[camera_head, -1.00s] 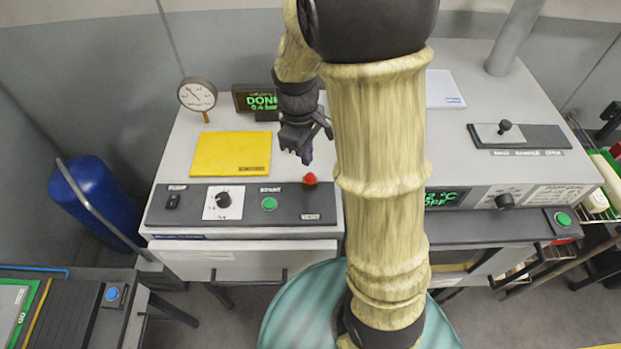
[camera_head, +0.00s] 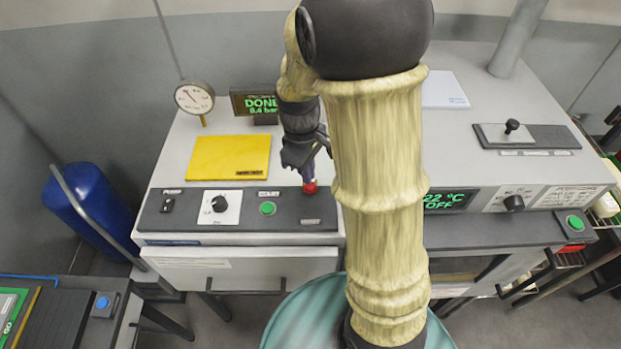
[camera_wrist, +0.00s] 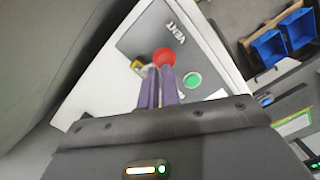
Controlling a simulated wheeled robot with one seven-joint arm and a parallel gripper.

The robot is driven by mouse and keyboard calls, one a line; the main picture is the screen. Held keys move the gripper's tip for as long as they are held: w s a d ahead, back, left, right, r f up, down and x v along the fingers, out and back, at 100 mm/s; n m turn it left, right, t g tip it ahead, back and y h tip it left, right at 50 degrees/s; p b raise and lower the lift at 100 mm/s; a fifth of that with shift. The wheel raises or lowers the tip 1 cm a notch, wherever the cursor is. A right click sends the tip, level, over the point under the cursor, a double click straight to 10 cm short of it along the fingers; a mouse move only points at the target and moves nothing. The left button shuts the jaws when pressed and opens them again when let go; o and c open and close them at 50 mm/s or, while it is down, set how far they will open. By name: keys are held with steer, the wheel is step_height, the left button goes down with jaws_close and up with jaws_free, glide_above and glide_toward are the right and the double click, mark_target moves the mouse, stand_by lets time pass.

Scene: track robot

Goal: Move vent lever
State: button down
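The vent lever shows as a red knob (camera_head: 310,187) at the right end of the dark control panel (camera_head: 240,222). In the wrist view, the red knob (camera_wrist: 165,57) sits beside the printed word VENT. My gripper (camera_head: 307,178) points down at the knob from above and behind. In the wrist view, my gripper's two purple fingers (camera_wrist: 159,72) lie side by side with almost no gap, and nothing shows between them. Their tips are right at the knob's near edge; I cannot tell whether they touch it. The lever's stem is hidden.
A green button (camera_head: 267,208), a black dial (camera_head: 220,203) and a switch (camera_head: 168,204) share the panel. Another machine with a black knob (camera_head: 512,126) is at right.

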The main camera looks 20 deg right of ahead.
steer(key=shift+f+b, duration=0.3)
steer(key=shift+f, duration=0.45)
steer(key=shift+w+f+b, duration=0.15)
steer(key=shift+f+b, duration=0.2)
steer(key=shift+f, duration=0.25)
steer(key=shift+w+a+r+p, duration=0.25)
steer(key=shift+w+a+p, duration=0.25)
steer(key=shift+w, duration=0.1)
steer(key=shift+w+a+r+p, duration=0.2)
steer(key=shift+w+a+p, duration=0.25)
steer(key=shift+w, duration=0.15)
steer(key=shift+r, duration=0.1)
step_height(320, 180, up, 17)
steer(key=w+a+b, duration=0.1)
steer(key=b, duration=0.2)
steer(key=shift+w, duration=0.15)
